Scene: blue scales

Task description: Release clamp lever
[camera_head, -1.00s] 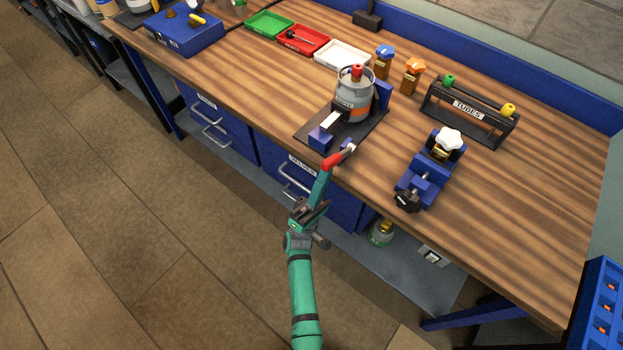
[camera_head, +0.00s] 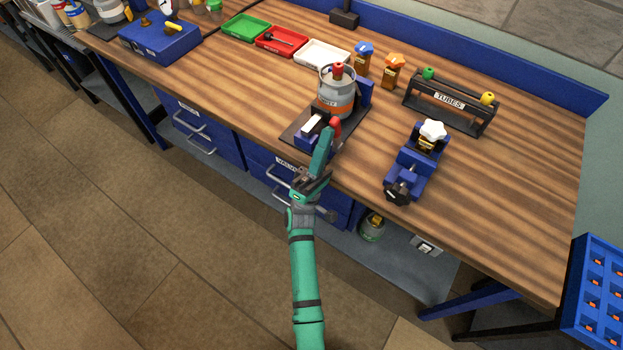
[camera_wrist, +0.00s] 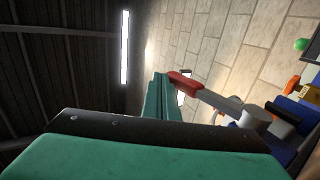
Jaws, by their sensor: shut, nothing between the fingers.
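The clamp lever has a red handle (camera_head: 335,124) that stands up at the front of a dark base plate (camera_head: 290,134). In the wrist view the red handle (camera_wrist: 184,83) joins a grey lever arm (camera_wrist: 222,101) leading to a grey pivot at the right. My gripper (camera_head: 326,137) is shut and empty, with its green fingers beside the handle, in front of it. In the wrist view my gripper (camera_wrist: 160,86) appears to touch the handle's end; exact contact is unclear. The lever's lower part is hidden behind my fingers in the head view.
A grey canister with a red top (camera_head: 337,95) stands on the plate behind the lever. Small trays (camera_head: 282,42) lie at the back. Bench surface right of the vise is clear.

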